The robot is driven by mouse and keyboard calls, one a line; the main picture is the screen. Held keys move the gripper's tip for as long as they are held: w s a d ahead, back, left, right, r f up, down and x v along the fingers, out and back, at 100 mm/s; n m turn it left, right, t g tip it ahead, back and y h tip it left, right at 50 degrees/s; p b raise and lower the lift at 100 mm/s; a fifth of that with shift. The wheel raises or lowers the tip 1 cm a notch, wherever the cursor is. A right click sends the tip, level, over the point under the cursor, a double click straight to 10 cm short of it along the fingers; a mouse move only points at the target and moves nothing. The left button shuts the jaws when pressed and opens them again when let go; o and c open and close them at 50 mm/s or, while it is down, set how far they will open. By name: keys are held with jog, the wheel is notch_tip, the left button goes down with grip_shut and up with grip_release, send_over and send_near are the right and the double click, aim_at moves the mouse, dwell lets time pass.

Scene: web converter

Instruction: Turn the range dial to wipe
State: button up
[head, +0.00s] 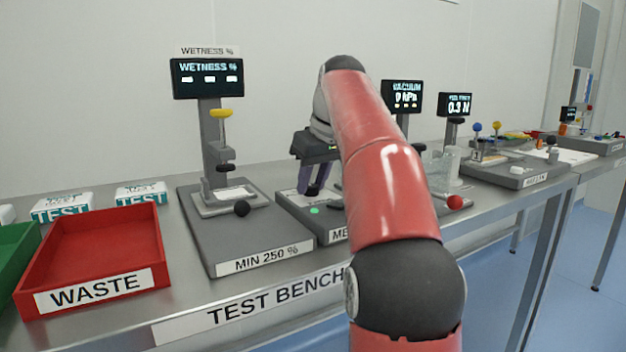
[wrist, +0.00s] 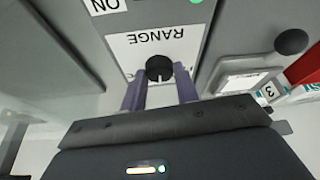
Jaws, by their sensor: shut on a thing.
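The range dial (wrist: 159,68) is a round black knob on a white plate (wrist: 124,48) marked RANGE, seen upside down in the wrist view. My gripper (wrist: 160,90) has its two purple fingers on either side of the dial, closed on it. In the head view my gripper (head: 312,190) points down at the station right of the MIN 250 % base. The dial is hidden there, and the wipe mark cannot be read in either view.
A green button (wrist: 198,2) is near the dial. The wetness stand (head: 213,140) with a black ball knob (head: 242,208) stands to the left. A red waste tray (head: 95,255) is at the bench's left. A red ball knob (head: 454,202) and clear beakers (head: 446,165) are to the right.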

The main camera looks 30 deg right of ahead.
jog(key=m+h, duration=0.1)
jog(key=m, duration=0.1)
jog(key=m+h, duration=0.1)
jog(key=m, duration=0.2)
jog(key=shift+a+m, duration=0.2)
jog(key=shift+m, duration=0.1)
jog(key=m+h, duration=0.1)
jog(key=m, duration=0.1)
jog(key=m+g+h, duration=0.1)
jog(key=m, duration=0.2)
jog(key=shift+w+a+m, duration=0.1)
jog(key=shift+m, duration=0.2)
dwell(0.3)
jog(key=o, duration=1)
jog(key=shift+c, duration=0.2)
